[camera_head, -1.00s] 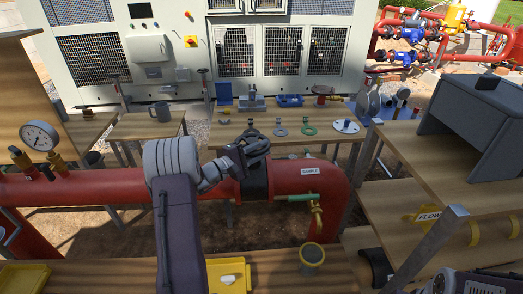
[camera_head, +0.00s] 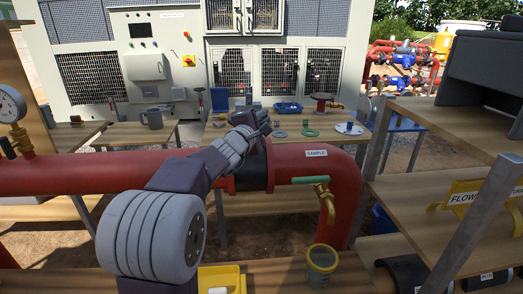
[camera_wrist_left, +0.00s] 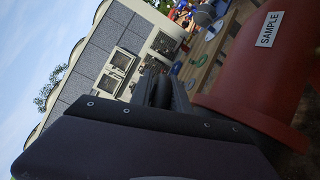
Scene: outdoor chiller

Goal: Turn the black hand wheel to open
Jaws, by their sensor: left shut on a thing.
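My left gripper (camera_head: 259,117) stands above the red pipe (camera_head: 90,176), over the black section (camera_head: 252,172) left of the SAMPLE label. The black hand wheel is mostly hidden behind my gripper and wrist in the head view. In the left wrist view, a dark rounded part, seemingly the wheel's rim (camera_wrist_left: 161,92), sits between the two fingers, and the gripper is shut on it. How far the wheel is turned cannot be seen. My right gripper is out of view.
A small valve with a green handle (camera_head: 310,180) and brass spout hangs on the pipe right of the wheel. A yellow-rimmed cup (camera_head: 322,262) stands below it. A wooden table (camera_head: 290,134) with flanges is behind. Shelves (camera_head: 440,195) stand at the right.

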